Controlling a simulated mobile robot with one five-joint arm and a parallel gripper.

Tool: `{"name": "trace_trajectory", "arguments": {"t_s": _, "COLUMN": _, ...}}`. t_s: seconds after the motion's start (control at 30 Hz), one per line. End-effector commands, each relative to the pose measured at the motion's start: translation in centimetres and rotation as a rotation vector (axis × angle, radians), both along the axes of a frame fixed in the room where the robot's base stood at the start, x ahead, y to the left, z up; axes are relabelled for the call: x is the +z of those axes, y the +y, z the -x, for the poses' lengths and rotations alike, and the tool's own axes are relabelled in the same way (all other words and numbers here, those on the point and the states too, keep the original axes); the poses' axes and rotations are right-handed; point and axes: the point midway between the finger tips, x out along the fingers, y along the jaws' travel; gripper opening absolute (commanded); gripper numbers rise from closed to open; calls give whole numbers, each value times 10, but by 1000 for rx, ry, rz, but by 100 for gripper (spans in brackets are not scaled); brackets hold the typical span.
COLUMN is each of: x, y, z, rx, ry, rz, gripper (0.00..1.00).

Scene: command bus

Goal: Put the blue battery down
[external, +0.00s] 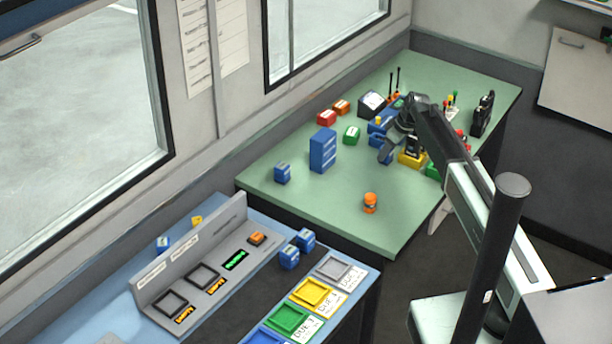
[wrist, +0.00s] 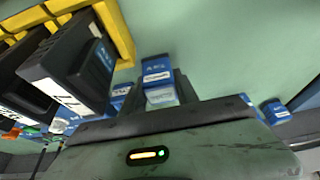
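A blue battery (wrist: 158,72) with a pale label sits between the dark fingers of my gripper (wrist: 160,90) in the wrist view. The fingers are close against its sides, and my gripper looks shut on it. In the external view my gripper (external: 388,152) is over the green table (external: 330,205), beside a yellow rack (external: 411,160). The held battery is hard to make out there. Another blue battery (external: 283,173) stands on the table at the left.
A blue drawer unit (external: 322,150), a green box (external: 352,134) and an orange jar (external: 370,203) stand on the table. Black devices (wrist: 75,65) in the yellow rack (wrist: 118,30) are close by. Two blue blocks (external: 289,257) (external: 305,239) stand on the blue desk.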

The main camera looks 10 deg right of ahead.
Motion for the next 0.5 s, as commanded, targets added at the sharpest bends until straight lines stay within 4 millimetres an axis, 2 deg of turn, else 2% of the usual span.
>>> {"name": "trace_trajectory", "arguments": {"t_s": 0.33, "x": 2, "y": 0, "z": 0, "rx": 0, "ry": -1, "rz": -1, "gripper": 0}}
{"name": "trace_trajectory", "arguments": {"t_s": 0.5, "x": 17, "y": 0, "z": 0, "rx": 0, "ry": 0, "rz": 0, "gripper": 0}}
